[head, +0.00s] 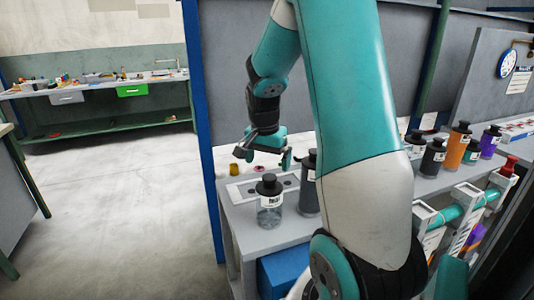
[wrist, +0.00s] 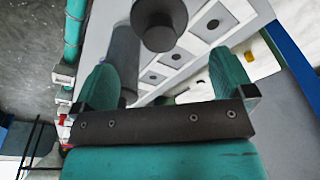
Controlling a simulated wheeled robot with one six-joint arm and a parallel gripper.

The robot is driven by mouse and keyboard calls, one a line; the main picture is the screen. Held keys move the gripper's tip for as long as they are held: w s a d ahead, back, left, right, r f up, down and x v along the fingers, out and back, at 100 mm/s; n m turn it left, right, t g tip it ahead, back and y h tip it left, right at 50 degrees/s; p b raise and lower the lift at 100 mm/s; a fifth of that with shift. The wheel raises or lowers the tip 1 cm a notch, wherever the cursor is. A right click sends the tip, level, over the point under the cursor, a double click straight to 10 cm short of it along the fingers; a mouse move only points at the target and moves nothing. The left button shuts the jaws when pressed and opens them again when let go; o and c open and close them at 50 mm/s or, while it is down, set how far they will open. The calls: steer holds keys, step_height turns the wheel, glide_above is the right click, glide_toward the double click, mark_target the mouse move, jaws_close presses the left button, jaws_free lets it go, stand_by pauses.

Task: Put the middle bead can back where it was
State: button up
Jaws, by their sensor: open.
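Two cans with black caps stand upright on the grey bench near the holder plate in the head view: a clear one with a white label (head: 269,207) and a dark grey one (head: 308,190), partly hidden by my arm. I cannot tell which is the middle bead can. A pale holder plate (head: 240,192) with round dark holes lies behind them. My gripper (head: 265,158) is open and empty, above and behind the plate. In the wrist view a black cap (wrist: 158,20) shows beyond the open fingers, with a grey cylinder (wrist: 123,50) beside it, partly behind the left finger.
On the right stand more bottles, including a dark one (head: 432,160), an orange one (head: 458,146) and a purple one (head: 490,143). A small yellow item (head: 234,169) lies at the bench's back left. A blue box (head: 285,268) is below the bench. Open floor lies left.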

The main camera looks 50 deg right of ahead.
steer(key=r, duration=0.3)
steer(key=shift+a+r, duration=0.15)
steer(key=shift+a, duration=0.1)
steer(key=s+a+r+n+t+y, duration=0.1)
steer(key=s+a+r+n+y, duration=0.1)
steer(key=a+n, duration=0.8)
steer(key=s+a+r+n+y, duration=0.1)
steer(key=a+r+n+y, duration=0.15)
steer(key=a, duration=1.25)
steer(key=s+a+n+g+y, duration=0.1)
steer(key=s+a+n, duration=0.9)
steer(key=s+a, duration=0.2)
steer(key=shift+y, duration=0.25)
